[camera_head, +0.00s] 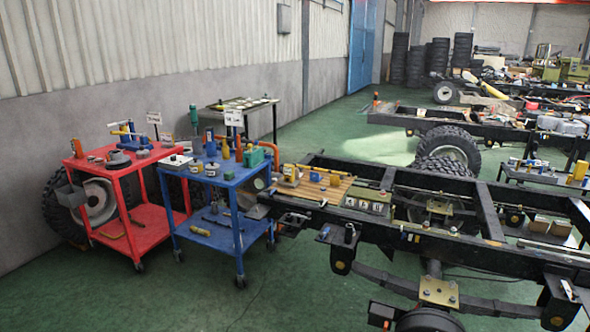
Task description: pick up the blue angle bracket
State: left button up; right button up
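I cannot make out the blue angle bracket for certain at this distance. A small blue piece (124,132) stands among parts on top of the red cart (112,168) at the left. Another upright blue item (211,145) stands on top of the blue cart (230,183), among bottles and small parts. Either shape is too small to identify as the bracket. Neither of my grippers is in the view.
A black chassis frame (450,248) with parts on it fills the right foreground. A dark table (210,108) stands behind the carts. A large tyre (60,207) leans by the wall behind the red cart. Green floor (130,300) is clear in front of the carts.

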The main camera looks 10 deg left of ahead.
aim_at(315, 177)
jog(key=i+l+u, duration=0.3)
jog(key=i+l, duration=0.2)
jog(key=i, duration=0.2)
jog(key=i+l+u, duration=0.25)
jog(key=i+l, duration=0.4)
